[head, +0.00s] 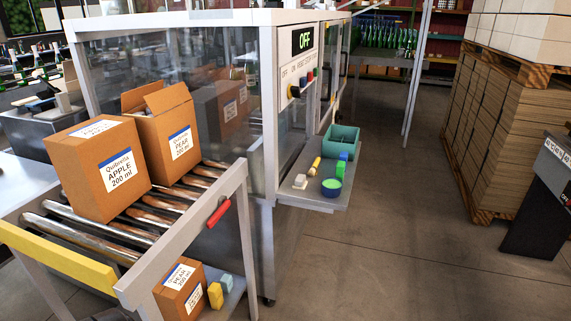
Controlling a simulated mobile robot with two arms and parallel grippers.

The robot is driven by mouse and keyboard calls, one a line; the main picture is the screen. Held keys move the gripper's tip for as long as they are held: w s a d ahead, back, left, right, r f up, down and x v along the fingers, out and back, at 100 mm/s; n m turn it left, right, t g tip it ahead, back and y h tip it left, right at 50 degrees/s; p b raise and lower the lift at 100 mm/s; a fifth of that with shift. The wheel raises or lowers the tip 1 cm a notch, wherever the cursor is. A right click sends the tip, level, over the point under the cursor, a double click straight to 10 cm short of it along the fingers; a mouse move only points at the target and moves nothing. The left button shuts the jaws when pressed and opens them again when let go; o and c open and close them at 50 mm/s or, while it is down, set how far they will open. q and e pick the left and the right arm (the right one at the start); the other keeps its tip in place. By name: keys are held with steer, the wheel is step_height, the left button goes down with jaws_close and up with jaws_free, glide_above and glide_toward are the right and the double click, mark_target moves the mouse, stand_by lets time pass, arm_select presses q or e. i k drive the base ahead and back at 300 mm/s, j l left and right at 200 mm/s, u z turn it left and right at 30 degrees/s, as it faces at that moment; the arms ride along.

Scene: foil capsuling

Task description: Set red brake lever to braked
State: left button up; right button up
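The red brake lever (218,213) is on the outer side rail of the roller conveyor (172,250), near the rail's right end. It is tilted, with its upper end toward the right. Braked or released markings cannot be made out. Neither of my grippers shows in the head view, and nothing is touching the lever.
Two cartons, APPLE (98,170) and PEAR (163,125), stand on the rollers. Another carton (180,289) sits below the rail beside yellow and blue blocks. A side shelf (310,203) holds small items. A pallet stack (500,110) stands right; the floor between is clear.

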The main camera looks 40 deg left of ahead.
mark_target(224, 203)
steer(key=u, duration=1.75)
